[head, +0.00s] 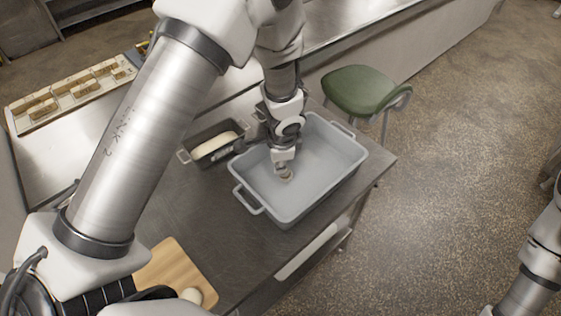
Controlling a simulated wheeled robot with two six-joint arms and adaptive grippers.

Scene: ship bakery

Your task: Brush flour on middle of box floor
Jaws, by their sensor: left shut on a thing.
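A large light grey box (325,160) with handles at its ends stands on the dark metal table. My left arm reaches in from the upper left, and my left gripper (284,168) points down into the box, over its left part. It is shut on a small brush-like thing (287,178), mostly hidden by the fingers, near the box floor. I cannot tell whether it touches the floor. No flour stands out clearly on the floor. Only part of my right arm shows at the lower right; its gripper is out of view.
A dark loaf pan (186,154) with pale dough (214,145) stands close left of the box. A wooden board (178,272) with a dough ball (192,296) lies at the table front. A green chair (360,90) stands behind. A divided tray (70,92) is at upper left.

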